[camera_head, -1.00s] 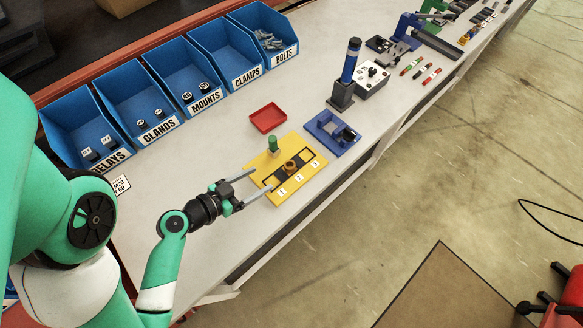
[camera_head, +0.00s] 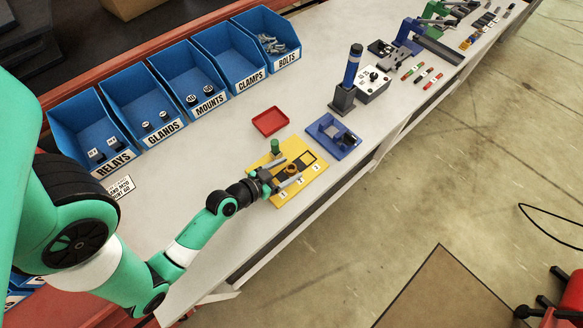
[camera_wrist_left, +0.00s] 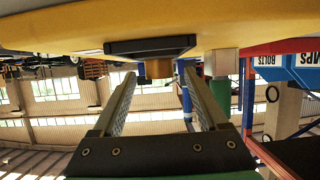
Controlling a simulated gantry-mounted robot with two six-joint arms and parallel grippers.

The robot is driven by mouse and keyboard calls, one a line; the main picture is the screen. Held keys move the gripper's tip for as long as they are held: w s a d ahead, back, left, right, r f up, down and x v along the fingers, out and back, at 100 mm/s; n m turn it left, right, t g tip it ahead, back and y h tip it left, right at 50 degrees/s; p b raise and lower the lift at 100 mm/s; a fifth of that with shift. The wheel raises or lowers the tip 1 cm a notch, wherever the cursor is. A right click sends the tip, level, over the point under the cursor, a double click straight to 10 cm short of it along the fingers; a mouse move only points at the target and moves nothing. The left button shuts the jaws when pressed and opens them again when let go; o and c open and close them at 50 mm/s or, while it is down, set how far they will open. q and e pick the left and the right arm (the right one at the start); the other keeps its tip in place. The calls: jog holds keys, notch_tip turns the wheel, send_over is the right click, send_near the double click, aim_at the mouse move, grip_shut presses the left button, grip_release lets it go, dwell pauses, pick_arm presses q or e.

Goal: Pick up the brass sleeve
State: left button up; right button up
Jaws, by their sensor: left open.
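The brass sleeve (camera_head: 291,169) is a small brass-coloured ring on the dark strip of the yellow plate (camera_head: 313,180). In the left wrist view, the brass sleeve (camera_wrist_left: 158,69) shows just past the fingertips, in the gap between them. My left gripper (camera_head: 289,171) is open and low over the yellow plate, with one finger to each side of the sleeve. In the wrist view, the left gripper's fingers (camera_wrist_left: 158,78) are apart, and I cannot tell whether they touch the sleeve. My right gripper is not in view.
A green peg (camera_head: 275,146) stands on the plate's far corner, close to the left gripper. A red tray (camera_head: 269,122) and a blue fixture (camera_head: 346,149) lie beyond. Blue labelled bins (camera_head: 95,137) line the back. The bench front edge is close.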

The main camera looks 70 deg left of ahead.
pick_arm(q)
jog(key=shift+w+a+f, duration=0.1)
jog(key=shift+w, duration=0.1)
grip_shut()
dwell(0.4)
